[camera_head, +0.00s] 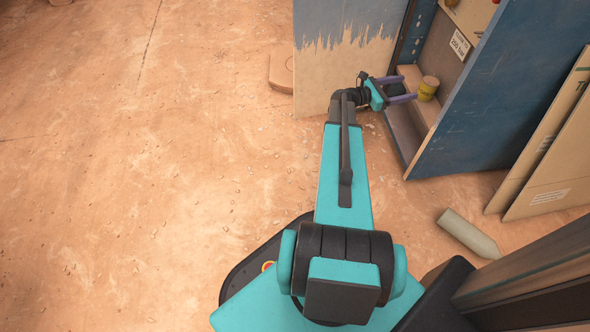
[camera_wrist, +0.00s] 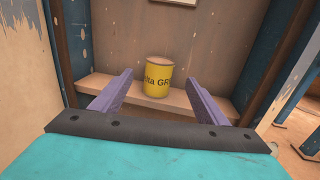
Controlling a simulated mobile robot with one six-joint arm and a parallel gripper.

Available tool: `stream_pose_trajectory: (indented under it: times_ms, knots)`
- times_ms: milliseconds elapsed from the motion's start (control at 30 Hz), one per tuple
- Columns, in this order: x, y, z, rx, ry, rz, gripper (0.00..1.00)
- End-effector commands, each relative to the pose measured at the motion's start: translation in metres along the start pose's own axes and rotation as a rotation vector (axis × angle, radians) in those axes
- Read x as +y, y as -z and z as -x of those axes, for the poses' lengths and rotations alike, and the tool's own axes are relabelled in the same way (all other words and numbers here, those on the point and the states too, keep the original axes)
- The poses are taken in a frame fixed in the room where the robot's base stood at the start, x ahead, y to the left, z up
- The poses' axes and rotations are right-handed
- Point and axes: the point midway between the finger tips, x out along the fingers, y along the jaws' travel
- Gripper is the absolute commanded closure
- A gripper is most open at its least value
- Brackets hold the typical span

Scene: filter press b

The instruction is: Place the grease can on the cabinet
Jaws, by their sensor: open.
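The grease can (camera_head: 428,88) is small and yellow with a tan lid. It stands upright on a shelf inside the blue cabinet (camera_head: 500,85). In the wrist view the can (camera_wrist: 158,78) shows dark lettering and sits ahead of my gripper, between the lines of its two fingers. My gripper (camera_head: 409,88) is open, with purple fingers reaching into the cabinet opening toward the can. In the wrist view my gripper (camera_wrist: 160,90) is empty, and I cannot tell whether a fingertip touches the can.
The shelf (camera_wrist: 200,98) runs across the cabinet behind the fingers. Blue cabinet sides stand close on both sides of my gripper. Flat boards (camera_head: 548,150) lean at the right, and a grey cylinder (camera_head: 468,233) lies on the floor. The floor at left is mostly clear.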

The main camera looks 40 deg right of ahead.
Motion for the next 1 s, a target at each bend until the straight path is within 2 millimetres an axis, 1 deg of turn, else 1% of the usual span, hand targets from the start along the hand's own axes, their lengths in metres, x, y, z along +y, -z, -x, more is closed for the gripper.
stream_pose_trajectory:
  times_ms: [67, 167, 267, 367, 400, 467, 500, 567, 600, 667, 700, 767, 800, 867, 900, 967, 1000]
  knots:
    - [0.0, 0.006, 0.007, 0.016, -0.003, -0.012, 0.32]
    - [0.0, 0.021, 0.024, 0.058, -0.007, -0.048, 0.32]
    - [-0.001, 0.046, 0.052, 0.129, -0.008, -0.105, 0.32]
    - [-0.004, 0.079, 0.091, 0.224, -0.001, -0.179, 0.32]
    - [-0.007, 0.092, 0.108, 0.266, 0.005, -0.211, 0.32]
    - [-0.012, 0.114, 0.136, 0.33, 0.019, -0.258, 0.32]
    - [-0.016, 0.128, 0.153, 0.373, 0.031, -0.288, 0.32]
    - [-0.022, 0.147, 0.181, 0.435, 0.051, -0.33, 0.32]
    - [-0.028, 0.161, 0.199, 0.476, 0.068, -0.356, 0.32]
    - [-0.037, 0.179, 0.227, 0.535, 0.095, -0.394, 0.32]
    - [-0.044, 0.191, 0.245, 0.573, 0.115, -0.417, 0.32]
    - [-0.055, 0.208, 0.273, 0.629, 0.15, -0.451, 0.32]
    - [-0.063, 0.218, 0.291, 0.665, 0.175, -0.471, 0.32]
    - [-0.076, 0.234, 0.319, 0.716, 0.216, -0.498, 0.32]
    - [-0.086, 0.243, 0.337, 0.749, 0.246, -0.516, 0.32]
    - [-0.102, 0.257, 0.363, 0.795, 0.293, -0.54, 0.32]
    - [-0.112, 0.265, 0.381, 0.824, 0.327, -0.555, 0.32]
